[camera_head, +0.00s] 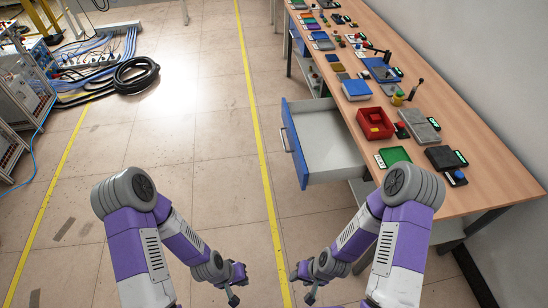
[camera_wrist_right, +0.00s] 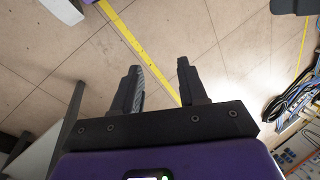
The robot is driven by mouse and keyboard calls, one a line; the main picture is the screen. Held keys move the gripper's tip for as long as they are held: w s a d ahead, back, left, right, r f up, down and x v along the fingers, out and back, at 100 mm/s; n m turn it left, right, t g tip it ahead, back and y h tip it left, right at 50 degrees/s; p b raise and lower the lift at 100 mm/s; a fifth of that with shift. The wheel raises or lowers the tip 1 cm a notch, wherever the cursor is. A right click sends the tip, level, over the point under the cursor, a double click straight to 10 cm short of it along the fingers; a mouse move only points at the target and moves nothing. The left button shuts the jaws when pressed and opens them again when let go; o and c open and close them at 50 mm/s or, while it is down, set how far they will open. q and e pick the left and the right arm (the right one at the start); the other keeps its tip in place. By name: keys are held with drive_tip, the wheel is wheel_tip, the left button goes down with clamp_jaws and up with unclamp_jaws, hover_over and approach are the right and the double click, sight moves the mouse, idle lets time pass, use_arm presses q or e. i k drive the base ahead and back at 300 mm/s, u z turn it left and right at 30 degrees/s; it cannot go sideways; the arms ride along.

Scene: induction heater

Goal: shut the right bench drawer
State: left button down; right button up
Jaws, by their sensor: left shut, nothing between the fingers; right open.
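The right bench drawer (camera_head: 325,136) is pulled out from the bench's left side in the head view. It has a light grey inside that looks empty and a blue front (camera_head: 292,143) with a handle (camera_head: 286,140) facing left. My right gripper (camera_head: 300,288) is below and apart from the drawer in the picture, over the floor. The right wrist view shows its two fingers (camera_wrist_right: 158,88) open with only floor between them. My left gripper (camera_head: 240,284) is over the floor left of the yellow line, apart from the drawer and shut on nothing.
The wooden bench (camera_head: 480,150) runs along the right, with a red bin (camera_head: 374,124), a green tray (camera_head: 393,156), a blue box (camera_head: 356,89) and several devices on top. Floor left of the drawer is clear. Black coiled hose (camera_head: 137,74) and cables lie at the far left.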

sight(324, 150)
drive_tip(key=u, duration=0.1)
drive_tip(key=i, duration=0.95)
drive_tip(key=z, duration=0.45)
